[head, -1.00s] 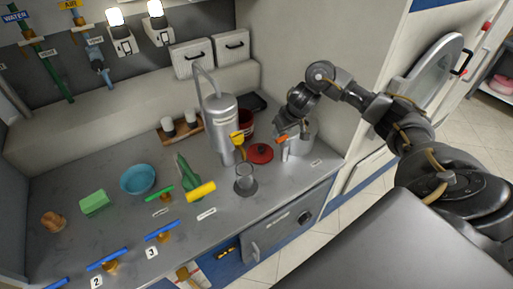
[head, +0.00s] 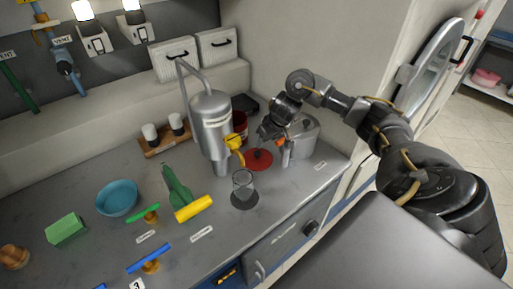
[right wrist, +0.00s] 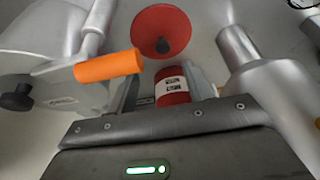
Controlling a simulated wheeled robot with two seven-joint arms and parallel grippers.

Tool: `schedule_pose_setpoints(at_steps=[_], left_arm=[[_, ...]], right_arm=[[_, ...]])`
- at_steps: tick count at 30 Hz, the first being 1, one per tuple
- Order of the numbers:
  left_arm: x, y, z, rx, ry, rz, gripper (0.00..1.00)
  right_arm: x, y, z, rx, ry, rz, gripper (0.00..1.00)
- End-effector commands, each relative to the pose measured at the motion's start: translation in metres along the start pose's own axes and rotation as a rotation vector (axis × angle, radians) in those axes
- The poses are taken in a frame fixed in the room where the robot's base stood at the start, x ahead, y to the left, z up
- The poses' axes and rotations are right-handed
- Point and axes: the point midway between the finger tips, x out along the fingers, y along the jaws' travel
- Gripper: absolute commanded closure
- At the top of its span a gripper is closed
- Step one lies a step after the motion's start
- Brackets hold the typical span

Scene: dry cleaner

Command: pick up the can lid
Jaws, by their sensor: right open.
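The can lid (head: 259,162) is a flat red disc lying on the grey counter, right of the tall silver vessel. It also shows in the right wrist view (right wrist: 150,24), with a dark knob at its middle. My right gripper (head: 266,133) is open and empty, close behind and above the lid, hiding part of it. In the right wrist view its fingers (right wrist: 164,92) stand apart, with a red can (right wrist: 172,84) with a white label seen between them. The can (head: 241,122) stands behind the lid in the head view. My left gripper is not in view.
A silver vessel (head: 212,130) with a yellow handle stands left of the lid. A grey metal container (head: 304,134) with an orange part (right wrist: 110,65) stands close on the right. A clear glass (head: 242,184) is in front. The counter's front right is clear.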

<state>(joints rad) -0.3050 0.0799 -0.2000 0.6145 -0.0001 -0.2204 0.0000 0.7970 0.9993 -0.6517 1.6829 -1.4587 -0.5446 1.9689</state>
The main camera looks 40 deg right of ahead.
Motion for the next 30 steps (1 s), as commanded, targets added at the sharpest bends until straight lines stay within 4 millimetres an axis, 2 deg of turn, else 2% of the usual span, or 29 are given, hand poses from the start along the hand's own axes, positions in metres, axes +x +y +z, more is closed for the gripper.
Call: schedule_pose_setpoints(at_steps=[5, 10, 15, 23, 30], left_arm=[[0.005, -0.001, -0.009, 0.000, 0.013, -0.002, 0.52], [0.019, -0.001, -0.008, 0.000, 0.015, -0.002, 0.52], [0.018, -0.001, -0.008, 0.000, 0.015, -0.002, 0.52], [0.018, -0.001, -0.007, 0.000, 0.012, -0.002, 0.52], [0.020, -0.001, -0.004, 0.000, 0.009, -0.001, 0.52]], right_arm=[[0.007, -0.001, 0.000, 0.001, 0.000, -0.002, 0.49], [0.036, -0.002, 0.001, 0.003, -0.003, -0.004, 0.49], [0.053, -0.002, -0.001, 0.000, -0.002, -0.002, 0.49], [0.061, -0.003, -0.002, -0.002, -0.001, -0.002, 0.49], [0.096, -0.006, -0.007, 0.000, -0.002, -0.001, 0.49]])
